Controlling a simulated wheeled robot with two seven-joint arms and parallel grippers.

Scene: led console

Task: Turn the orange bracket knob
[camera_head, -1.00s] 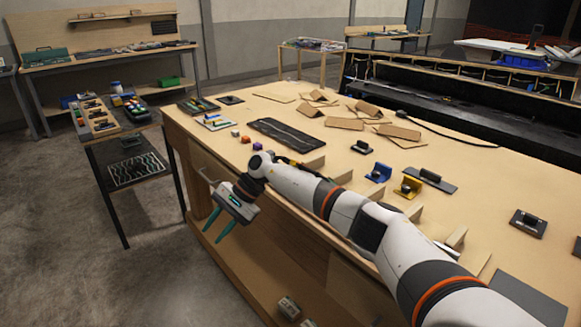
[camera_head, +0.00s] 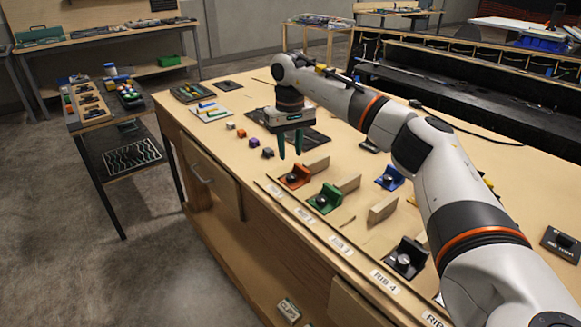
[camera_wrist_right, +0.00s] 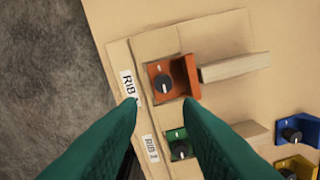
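The orange bracket (camera_head: 297,176) with a dark round knob stands near the table's front edge in the head view, at the end of a wooden rib. In the right wrist view the orange bracket (camera_wrist_right: 188,76) shows its black knob (camera_wrist_right: 163,83), with a white pointer mark, beyond my fingertips. My right gripper (camera_head: 290,156) points down above the table, just behind and left of the bracket, not touching it. Its two green fingers, seen in the wrist view (camera_wrist_right: 160,105), are apart with nothing between them. My left gripper is in neither current view.
A green bracket (camera_head: 326,198) with a knob stands right beside the orange one. A blue bracket (camera_head: 390,178) and a black bracket (camera_head: 405,257) stand farther right. Small cubes, including a purple one (camera_head: 254,142), lie left of the gripper. Wooden ribs (camera_head: 383,209) stick up between brackets.

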